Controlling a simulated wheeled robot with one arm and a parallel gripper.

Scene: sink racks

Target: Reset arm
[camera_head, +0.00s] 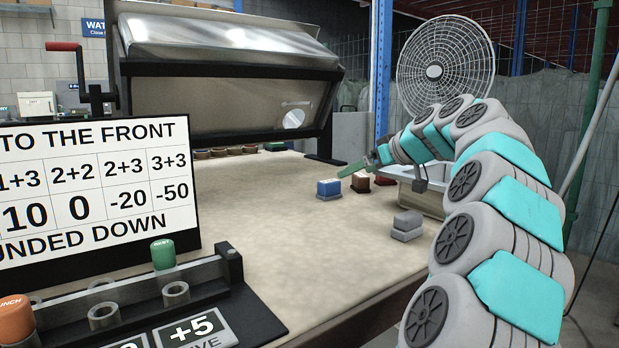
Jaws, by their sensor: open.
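My arm comes in from the right and arches over toward the table (310,225).
A grey stacked piece (407,226) lies near the table's right edge. A sign (90,195) and a rack with a green cylinder (163,254) stand at front left. A large hooded machine (225,80) is behind. The table's middle is clear.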

